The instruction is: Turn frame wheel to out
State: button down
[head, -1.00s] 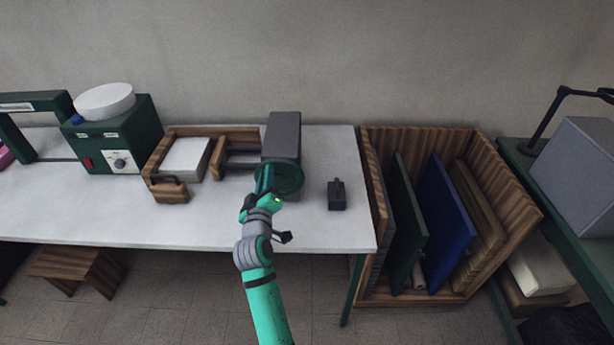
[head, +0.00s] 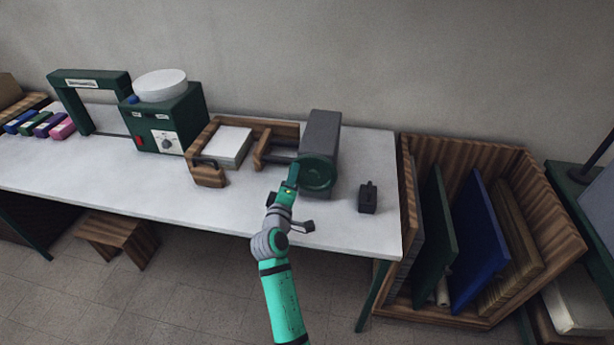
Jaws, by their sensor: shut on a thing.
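The frame wheel (head: 317,174) is a dark green round wheel on the front of a grey box (head: 322,132) on the white table. A wooden frame (head: 270,128) with rods lies left of the box, with a white block (head: 228,146) in it and a handled wooden piece (head: 209,173) at its front. My gripper (head: 291,180) is at the wheel's left rim and is shut on it. The fingertips are small here, and their exact hold on the rim is hard to see.
A small black object (head: 368,198) stands right of the wheel on the table (head: 130,184). A green machine with a white drum (head: 164,118) stands left of the frame. A wooden crate (head: 545,200) of panels is beyond the table's right edge. The table's left front is clear.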

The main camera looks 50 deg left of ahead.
dwell(0.4)
jog(key=c, duration=1.7)
grip_release()
jog(key=shift+o, duration=0.2)
jog(key=v, duration=1)
jog(key=shift+s+d, duration=0.2)
jog(key=shift+s, duration=0.15)
